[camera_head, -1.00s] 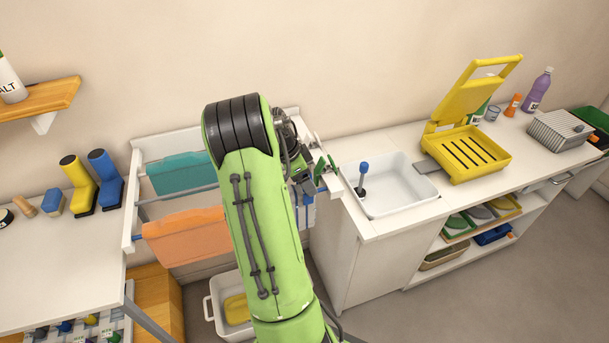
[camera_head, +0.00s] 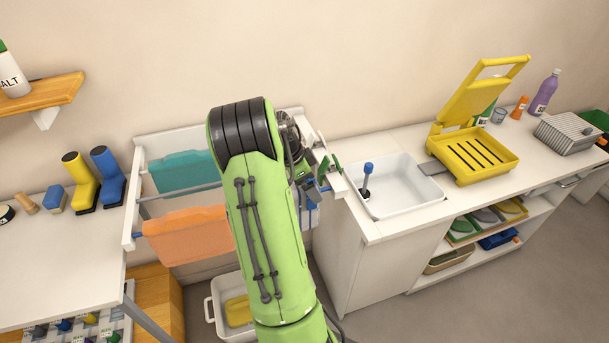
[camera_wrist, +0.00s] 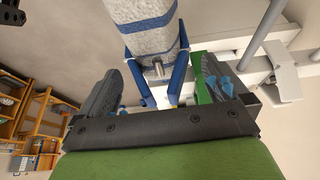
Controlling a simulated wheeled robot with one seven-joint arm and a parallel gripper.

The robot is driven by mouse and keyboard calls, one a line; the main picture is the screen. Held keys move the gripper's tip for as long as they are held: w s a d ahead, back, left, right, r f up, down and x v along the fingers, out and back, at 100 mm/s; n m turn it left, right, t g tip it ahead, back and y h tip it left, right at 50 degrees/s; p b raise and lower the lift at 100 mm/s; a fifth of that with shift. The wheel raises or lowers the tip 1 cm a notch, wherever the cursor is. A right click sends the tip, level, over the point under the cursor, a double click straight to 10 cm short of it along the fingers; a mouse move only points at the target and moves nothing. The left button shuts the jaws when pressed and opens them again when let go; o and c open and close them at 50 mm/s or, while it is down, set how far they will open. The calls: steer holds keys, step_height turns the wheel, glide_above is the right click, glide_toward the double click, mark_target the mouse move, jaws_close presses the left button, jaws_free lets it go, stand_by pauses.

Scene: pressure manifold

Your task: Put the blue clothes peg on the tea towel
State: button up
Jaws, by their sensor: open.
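The blue clothes peg (camera_wrist: 181,66) shows in the wrist view, its legs spread around a metal spring. Its far ends lie on either side of a grey-white cloth with blue stripes (camera_wrist: 146,14), which looks like the tea towel. My gripper (camera_wrist: 158,92) is open, with one dark finger to the left of the peg and one to the right; I see no clear contact. In the head view my gripper (camera_head: 312,182) is at the right end of the drying rack, beside a small blue part that may be the peg. My arm hides much of the cloth there.
A green strip (camera_wrist: 203,88) is close to the right finger. The rack (camera_head: 131,205) carries a teal cloth (camera_head: 184,172) and an orange cloth (camera_head: 187,235). A white sink basin (camera_head: 400,190) with a blue-topped brush (camera_head: 368,178) is to the right. A white tub (camera_head: 212,308) is below.

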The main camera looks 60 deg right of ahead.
steer(key=p+v, duration=0.2)
steer(key=v, duration=1.3)
steer(key=shift+a+r, duration=0.2)
steer(key=shift+r, duration=0.05)
steer(key=shift+w+a, duration=0.1)
steer(key=shift+w, duration=0.05)
